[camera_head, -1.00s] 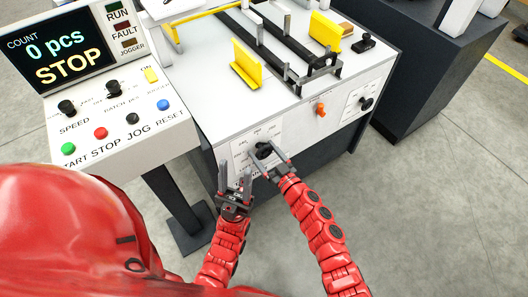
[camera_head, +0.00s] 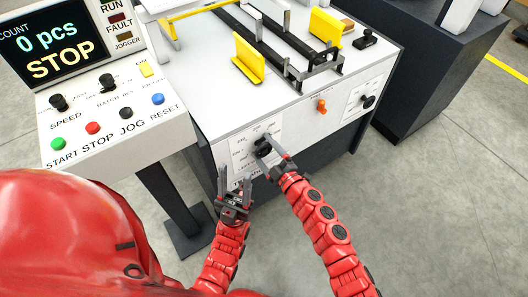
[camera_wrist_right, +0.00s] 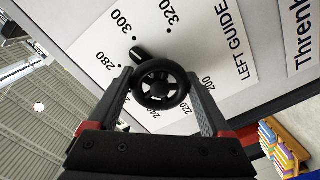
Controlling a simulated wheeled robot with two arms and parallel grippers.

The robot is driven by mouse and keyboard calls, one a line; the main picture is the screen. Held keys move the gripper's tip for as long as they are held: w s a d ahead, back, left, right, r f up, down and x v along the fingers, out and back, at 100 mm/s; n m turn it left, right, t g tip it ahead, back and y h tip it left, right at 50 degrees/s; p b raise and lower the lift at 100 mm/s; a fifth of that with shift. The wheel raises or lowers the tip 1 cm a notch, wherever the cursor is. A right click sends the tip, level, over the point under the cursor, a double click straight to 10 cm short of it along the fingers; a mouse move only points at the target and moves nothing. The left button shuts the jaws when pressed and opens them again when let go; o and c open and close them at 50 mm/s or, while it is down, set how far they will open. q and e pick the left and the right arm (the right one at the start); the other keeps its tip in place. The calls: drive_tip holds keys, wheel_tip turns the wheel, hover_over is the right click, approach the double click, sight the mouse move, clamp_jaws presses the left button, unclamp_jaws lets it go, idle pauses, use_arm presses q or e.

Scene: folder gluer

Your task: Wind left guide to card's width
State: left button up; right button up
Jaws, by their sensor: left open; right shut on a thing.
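The left guide knob (camera_wrist_right: 162,86) is a black handwheel on the machine's front face, with a pointer tab (camera_wrist_right: 138,54) lying between the 280 and 300 marks on the LEFT GUIDE dial plate (camera_wrist_right: 205,50). My right gripper (camera_head: 267,158) has its fingers on both sides of the knob (camera_head: 263,146); in the right wrist view the gripper (camera_wrist_right: 160,100) is shut on it. The yellow left guide plate (camera_head: 248,60) stands upright on the machine top. My left gripper (camera_head: 233,187) is open and empty, left of and below the knob.
A second yellow guide (camera_head: 326,27) stands further right on the machine top. An orange knob (camera_head: 321,105) and a black knob (camera_head: 368,101) sit on the front face. The control panel (camera_head: 110,110) at left reads 0 pcs and STOP.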

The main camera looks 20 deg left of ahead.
drive_tip(key=n+b, duration=0.1)
drive_tip(key=n, duration=0.2)
drive_tip(key=shift+f+b, duration=0.15)
drive_tip(key=shift+b, duration=0.25)
drive_tip(key=shift+n+b, duration=0.65)
drive_tip(key=shift+n, duration=0.85)
drive_tip(key=o, duration=1.2)
drive_tip(key=shift+c, duration=0.2)
drive_tip(key=shift+d, duration=0.15)
drive_tip(key=v, duration=1.7)
